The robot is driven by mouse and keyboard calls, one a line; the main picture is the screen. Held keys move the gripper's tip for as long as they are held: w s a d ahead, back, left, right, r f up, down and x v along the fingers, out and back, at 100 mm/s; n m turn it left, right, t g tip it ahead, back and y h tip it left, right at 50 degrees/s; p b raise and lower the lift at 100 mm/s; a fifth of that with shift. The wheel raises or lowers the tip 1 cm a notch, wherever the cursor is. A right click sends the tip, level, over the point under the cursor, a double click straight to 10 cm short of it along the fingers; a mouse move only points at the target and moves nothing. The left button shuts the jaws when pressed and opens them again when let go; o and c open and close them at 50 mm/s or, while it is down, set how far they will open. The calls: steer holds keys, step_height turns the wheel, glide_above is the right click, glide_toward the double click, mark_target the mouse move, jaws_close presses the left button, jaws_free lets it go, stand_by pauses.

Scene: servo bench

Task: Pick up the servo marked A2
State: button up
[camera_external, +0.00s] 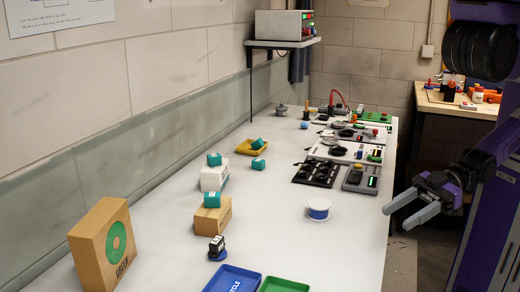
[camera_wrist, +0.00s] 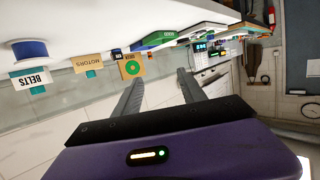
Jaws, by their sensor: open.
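I cannot read an A2 mark on anything in either view. A small black part with a white face (camera_external: 217,243), possibly a servo, stands on a round blue base near the front of the white bench (camera_external: 290,235). Small teal blocks sit on the white box (camera_external: 214,160), on the tan box (camera_external: 213,199) and in and beside the yellow tray (camera_external: 257,143). My gripper (camera_external: 396,218) is open and empty, off the bench's right edge, apart from all these. In the wrist view my gripper (camera_wrist: 160,76) shows two spread fingers with nothing between them.
A cardboard box with a green ring (camera_external: 100,245) stands at front left, near a blue tray (camera_external: 233,280) and green tray (camera_external: 285,286). A white-and-blue spool (camera_external: 318,209) sits near the right edge. Black modules (camera_external: 317,172) and other devices crowd the far end.

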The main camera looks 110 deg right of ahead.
stand_by(0.4)
steer(key=o, duration=0.3)
